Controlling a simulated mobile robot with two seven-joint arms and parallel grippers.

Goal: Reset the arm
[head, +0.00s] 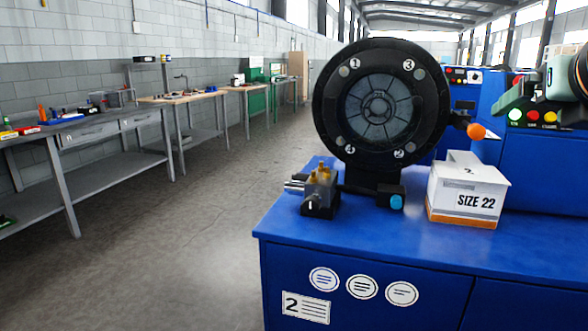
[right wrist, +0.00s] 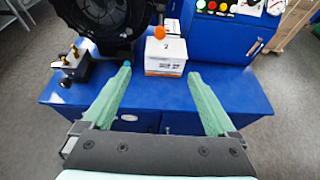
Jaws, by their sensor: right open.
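My right gripper (right wrist: 160,73) is open and empty in the right wrist view, its two green fingers spread wide above the front of the blue bench. In the head view part of my right gripper (head: 514,97) shows at the right edge, in front of the control panel. My left gripper is in neither view. The black crimper (head: 378,100) with a round numbered face stands on the blue bench (head: 420,250). The white "SIZE 22" box (head: 467,195) stands to its right and also shows between the fingertips in the right wrist view (right wrist: 165,55), apart from them.
A small valve block (head: 320,192) with brass fittings sits at the bench's left front. An orange ball knob (head: 477,131) sticks out beside the crimper. Grey workbenches (head: 90,130) line the left wall. The floor between (head: 190,240) is clear.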

